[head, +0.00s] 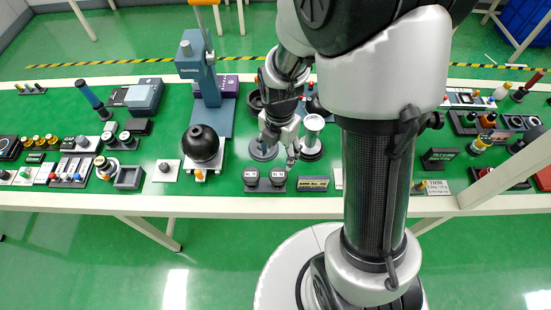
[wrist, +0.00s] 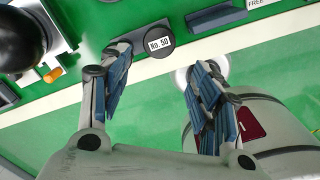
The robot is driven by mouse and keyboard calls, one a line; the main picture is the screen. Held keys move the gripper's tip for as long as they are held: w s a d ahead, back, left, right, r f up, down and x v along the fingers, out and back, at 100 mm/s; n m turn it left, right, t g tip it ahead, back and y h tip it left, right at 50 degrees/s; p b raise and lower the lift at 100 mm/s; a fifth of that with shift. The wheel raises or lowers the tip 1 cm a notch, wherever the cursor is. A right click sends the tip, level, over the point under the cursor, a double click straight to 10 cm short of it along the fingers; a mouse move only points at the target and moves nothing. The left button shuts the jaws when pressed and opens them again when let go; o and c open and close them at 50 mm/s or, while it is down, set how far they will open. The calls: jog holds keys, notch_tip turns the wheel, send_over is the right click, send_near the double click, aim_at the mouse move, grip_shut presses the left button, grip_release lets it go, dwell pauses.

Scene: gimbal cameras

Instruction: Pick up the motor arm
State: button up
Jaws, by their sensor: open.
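My gripper (head: 279,150) is open and empty, low over the near part of the green table in the head view. In the wrist view its two fingers (wrist: 155,78) stand wide apart. A black round-topped piece with a white "No. 50" label (wrist: 158,42) lies just beyond the gap between the fingertips. A second dark piece beside it is mostly hidden behind the left finger. In the head view the pair shows as a left labelled piece (head: 251,176) and a right one (head: 278,175), on a dark base. No part is clearly marked as the motor arm.
A black ball on a stand (head: 201,144) and a tall blue-grey instrument (head: 198,68) stand to the left. A dark name plate (head: 313,184) lies to the right of the pair. A white spool-like piece (head: 312,130) stands behind. The white table edge (head: 215,205) runs close in front.

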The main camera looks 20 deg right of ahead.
aim_at(278, 174)
notch_tip(278, 174, down, 9)
jog(key=b, duration=0.2)
jog(key=shift+b, duration=0.4)
jog(key=shift+w+f+b, duration=0.1)
jog(key=shift+f+b, duration=1.2)
jog(key=shift+f, duration=1.75)
jog(key=shift+r, duration=0.1)
jog(key=c, duration=0.9)
